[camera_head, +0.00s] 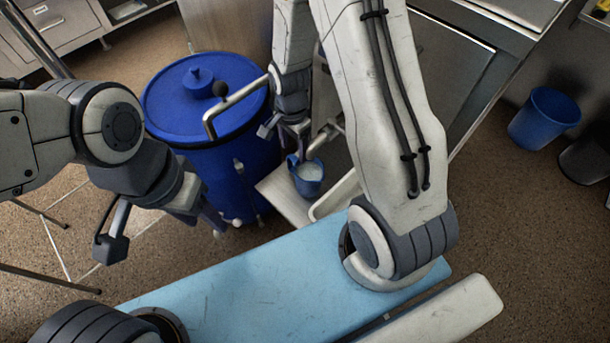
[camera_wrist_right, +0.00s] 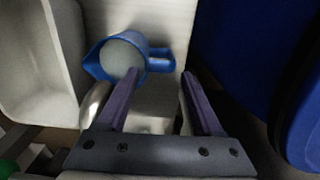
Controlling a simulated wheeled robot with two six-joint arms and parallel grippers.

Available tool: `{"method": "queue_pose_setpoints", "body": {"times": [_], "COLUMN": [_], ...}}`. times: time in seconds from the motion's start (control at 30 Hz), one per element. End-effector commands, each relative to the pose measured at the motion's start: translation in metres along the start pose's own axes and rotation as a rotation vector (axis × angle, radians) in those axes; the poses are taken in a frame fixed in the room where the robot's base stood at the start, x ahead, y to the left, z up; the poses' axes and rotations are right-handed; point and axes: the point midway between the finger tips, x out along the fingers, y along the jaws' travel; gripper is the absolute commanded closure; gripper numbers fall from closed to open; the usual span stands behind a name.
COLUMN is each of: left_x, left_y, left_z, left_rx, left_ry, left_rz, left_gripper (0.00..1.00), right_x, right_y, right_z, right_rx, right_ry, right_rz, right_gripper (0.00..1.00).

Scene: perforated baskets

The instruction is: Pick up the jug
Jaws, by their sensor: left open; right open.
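The jug (camera_head: 307,182) is small and blue with a pale interior or contents. It stands upright on a light surface beside the big blue barrel. In the right wrist view the jug (camera_wrist_right: 96,62) lies just beyond the fingertips, its handle pointing right. My right gripper (camera_wrist_right: 160,74) is open, with the handle in front of the gap between its fingers. I cannot tell whether they touch it. In the head view my right gripper (camera_head: 300,140) is just above the jug, partly hidden by its own arm. My left gripper (camera_head: 228,222) is open and empty, in front of the barrel.
The lidded blue barrel (camera_head: 232,170) stands left of the jug; its side also fills the wrist view's right (camera_wrist_right: 240,50). A white tub (camera_wrist_right: 35,70) is close on the jug's other side. A blue bucket (camera_head: 545,118) stands far right.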

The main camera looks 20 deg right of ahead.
Motion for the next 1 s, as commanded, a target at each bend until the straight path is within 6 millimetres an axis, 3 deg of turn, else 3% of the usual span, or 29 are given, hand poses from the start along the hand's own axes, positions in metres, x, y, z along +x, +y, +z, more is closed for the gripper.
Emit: {"method": "queue_pose_setpoints", "body": {"times": [0.3,0.57,0.73,1.0], "left_x": [0.022,0.021,0.021,0.021], "left_y": [-0.002,-0.002,-0.002,-0.002], "left_z": [0.001,0.001,0.001,0.001], "left_rx": [0.000,0.000,0.000,0.000], "left_ry": [0.000,0.000,0.000,0.000], "left_rz": [0.000,0.000,0.000,0.000], "left_gripper": [0.50,0.50,0.50,0.50], "right_x": [0.046,0.047,0.047,0.047], "right_y": [-0.001,-0.001,-0.001,-0.001], "right_z": [0.004,0.004,0.004,0.004], "right_rx": [-0.002,-0.002,-0.002,-0.002], "right_ry": [-0.001,0.000,0.000,0.000], "right_rz": [0.002,0.000,0.000,0.000], "right_gripper": [0.32,0.32,0.97,1.00]}}
